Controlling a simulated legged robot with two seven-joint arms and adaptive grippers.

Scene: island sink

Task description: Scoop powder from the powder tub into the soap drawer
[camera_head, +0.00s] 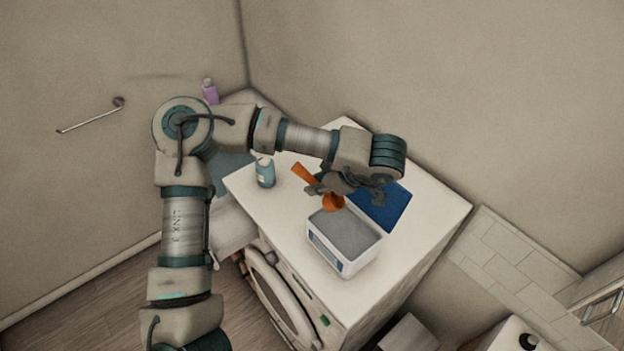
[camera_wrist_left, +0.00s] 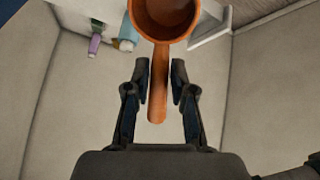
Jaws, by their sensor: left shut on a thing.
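My left gripper (camera_head: 324,188) is shut on the handle of an orange scoop (camera_head: 333,203). It holds the scoop above the far edge of the powder tub. In the left wrist view the fingers (camera_wrist_left: 160,94) sit either side of the scoop handle (camera_wrist_left: 158,85), with the cup at the top of the picture. The cup's inside looks dark orange, and I see no clear powder in it. The white powder tub (camera_head: 345,269) stands open on the washing machine, filled with grey powder (camera_head: 345,235). I cannot make out the soap drawer. My right gripper is out of view.
A blue panel (camera_head: 388,207) lies behind the tub on the white machine top (camera_head: 425,208). A light blue bottle (camera_head: 265,173) stands at the left of the top, and a purple bottle (camera_head: 210,91) stands farther back. The machine's round door (camera_head: 280,300) faces front left. The right machine top is clear.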

